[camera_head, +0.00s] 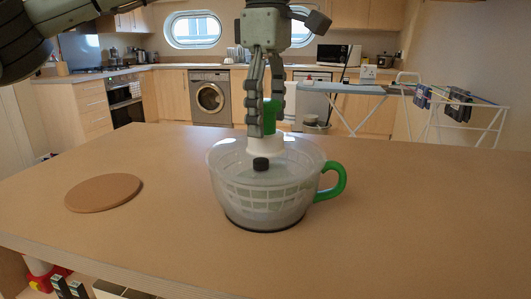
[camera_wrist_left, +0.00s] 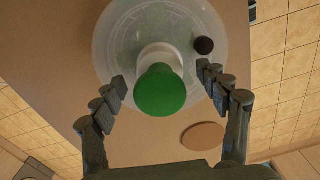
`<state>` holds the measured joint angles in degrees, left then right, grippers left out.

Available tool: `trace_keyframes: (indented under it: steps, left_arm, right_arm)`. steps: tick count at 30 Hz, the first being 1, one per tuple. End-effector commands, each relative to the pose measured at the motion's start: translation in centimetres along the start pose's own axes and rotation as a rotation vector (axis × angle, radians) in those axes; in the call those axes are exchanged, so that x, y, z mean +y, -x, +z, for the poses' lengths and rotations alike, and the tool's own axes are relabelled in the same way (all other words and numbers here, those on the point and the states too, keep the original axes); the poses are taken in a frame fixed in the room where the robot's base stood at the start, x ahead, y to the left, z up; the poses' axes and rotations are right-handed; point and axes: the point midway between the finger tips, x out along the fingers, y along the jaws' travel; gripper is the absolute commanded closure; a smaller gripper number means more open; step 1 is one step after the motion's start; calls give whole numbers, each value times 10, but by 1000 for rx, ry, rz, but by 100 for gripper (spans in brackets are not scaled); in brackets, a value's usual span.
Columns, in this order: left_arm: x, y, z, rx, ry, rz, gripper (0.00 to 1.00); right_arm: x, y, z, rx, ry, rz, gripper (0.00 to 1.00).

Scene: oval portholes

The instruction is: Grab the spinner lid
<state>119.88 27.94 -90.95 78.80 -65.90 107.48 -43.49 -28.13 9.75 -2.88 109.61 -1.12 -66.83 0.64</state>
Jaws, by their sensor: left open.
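The salad spinner (camera_head: 262,207) stands upright on the table, a clear bowl with a white basket inside and a green side handle (camera_head: 343,183) to the right. Its translucent lid (camera_head: 228,154) is on top, with a white hub (camera_head: 264,148), a green knob (camera_head: 272,118) and a small black button (camera_head: 261,164). In the left wrist view the lid (camera_wrist_left: 113,40), knob (camera_wrist_left: 160,91) and button (camera_wrist_left: 204,46) also show. My left gripper (camera_head: 263,131) points down over the lid. Its fingers (camera_wrist_left: 162,78) are open, one on each side of the knob, with gaps visible. My right gripper is not in view.
The brown table (camera_head: 400,225) is mostly clear. A round brown mat (camera_head: 104,192) lies on the left; it also shows in the wrist view (camera_wrist_left: 204,136). Behind are kitchen counters, a washing machine (camera_head: 209,97), an ironing board (camera_head: 345,88) and a drying rack (camera_head: 465,102).

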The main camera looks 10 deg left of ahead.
Motion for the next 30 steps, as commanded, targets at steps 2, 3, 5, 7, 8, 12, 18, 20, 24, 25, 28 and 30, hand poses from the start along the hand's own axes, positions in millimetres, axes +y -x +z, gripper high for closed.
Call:
trace_keyframes:
  steps: [2,3,5,7,8,12,18,20,24,25,28,30]
  left_arm:
    - [0,-12,0,0,1,0,26]
    - [0,-16,-1,0,1,0,26]
    - [0,-20,-1,0,2,1,26]
    - [0,-23,0,-1,2,2,26]
    - [0,-23,0,-1,2,2,26]
    - [0,-23,0,-1,2,2,26]
    - [0,-23,0,-1,2,2,48]
    - [0,-23,0,-1,2,2,56]
    - [0,-23,0,-1,2,2,73]
    - [0,-23,0,-1,2,2,77]
    - [0,-22,0,-1,2,2,88]
    - [0,-22,0,-1,2,3,94]
  right_arm:
    - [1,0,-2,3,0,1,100]
    - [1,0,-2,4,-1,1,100]
    - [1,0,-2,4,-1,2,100]
    - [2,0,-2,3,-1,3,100]
    - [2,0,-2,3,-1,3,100]
    - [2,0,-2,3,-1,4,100]
    - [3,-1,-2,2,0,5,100]
    - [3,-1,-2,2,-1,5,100]
    - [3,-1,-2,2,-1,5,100]
    - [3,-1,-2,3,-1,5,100]
    - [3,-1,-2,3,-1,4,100]
    - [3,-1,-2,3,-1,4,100]
